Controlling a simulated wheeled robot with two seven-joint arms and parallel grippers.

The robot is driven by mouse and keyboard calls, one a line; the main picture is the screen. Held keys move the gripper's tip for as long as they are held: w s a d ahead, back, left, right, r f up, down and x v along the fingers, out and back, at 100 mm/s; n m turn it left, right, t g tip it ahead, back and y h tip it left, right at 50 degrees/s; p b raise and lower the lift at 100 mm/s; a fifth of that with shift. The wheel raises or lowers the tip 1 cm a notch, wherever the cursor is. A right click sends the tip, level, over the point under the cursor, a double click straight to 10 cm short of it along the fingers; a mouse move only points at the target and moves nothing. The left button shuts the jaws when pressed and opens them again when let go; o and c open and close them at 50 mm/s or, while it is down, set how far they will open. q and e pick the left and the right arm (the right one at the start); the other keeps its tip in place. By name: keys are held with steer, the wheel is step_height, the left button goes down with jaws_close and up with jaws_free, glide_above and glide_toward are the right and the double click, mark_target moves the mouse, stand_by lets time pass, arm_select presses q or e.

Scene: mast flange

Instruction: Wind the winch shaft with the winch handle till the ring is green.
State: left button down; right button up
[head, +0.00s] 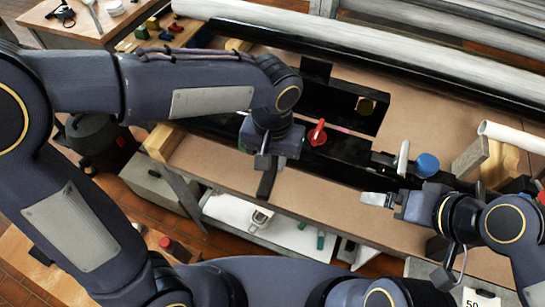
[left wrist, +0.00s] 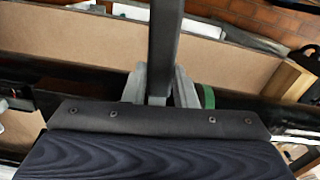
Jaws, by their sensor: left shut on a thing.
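My left gripper (head: 267,158) is over the dark rail of the bench and is shut on a dark straight bar, which I take for the winch handle (head: 267,184). The bar stands out from between the fingers toward the board's front edge; in the left wrist view the handle (left wrist: 166,45) runs up from the grey fingers (left wrist: 160,88). A green curved band (left wrist: 208,97) shows beside one finger; I cannot tell whether it is the ring. The winch shaft is not clearly visible. My right gripper (head: 377,199) is empty above the board; its finger gap is unclear.
A red lever (head: 318,132) and a black plate with a brass hexagonal piece (head: 366,105) are right of my left gripper. A blue knob (head: 427,164) and white grip (head: 403,158) stand near my right gripper. A wooden block (head: 160,142) is at the board's left end.

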arm_select(q)
steer(key=shift+r+p, duration=1.95)
steer(key=shift+r, duration=0.7)
arm_select(e)
step_height(320, 180, up, 4)
steer(key=shift+r, duration=0.15)
arm_select(q)
steer(key=shift+s, duration=0.1)
